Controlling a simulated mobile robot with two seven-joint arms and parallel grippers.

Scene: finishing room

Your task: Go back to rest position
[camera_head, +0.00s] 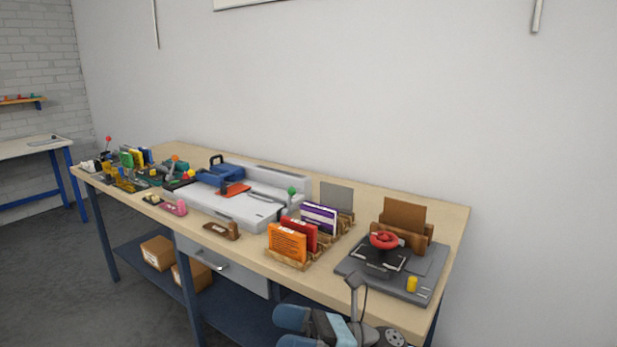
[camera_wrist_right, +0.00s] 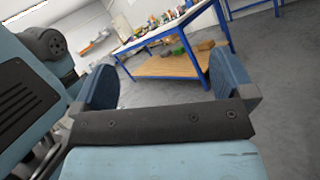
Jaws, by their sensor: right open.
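My right gripper (camera_head: 282,330) is at the bottom edge of the head view, in front of the workbench (camera_head: 450,215), with its blue fingers pointing left. The right wrist view shows the same gripper (camera_wrist_right: 164,80) open, its two blue fingers wide apart with nothing between them. Through the gap I see the floor and a farther table (camera_wrist_right: 212,12) with blue legs. My left gripper is not in view.
The bench holds a white machine (camera_head: 235,207), orange cards (camera_head: 287,243) in a wooden rack, and a grey base (camera_head: 425,270) with a red handwheel (camera_head: 384,240). A drawer (camera_head: 225,262) and cardboard boxes (camera_head: 158,253) are below. Open floor (camera_head: 110,310) lies left.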

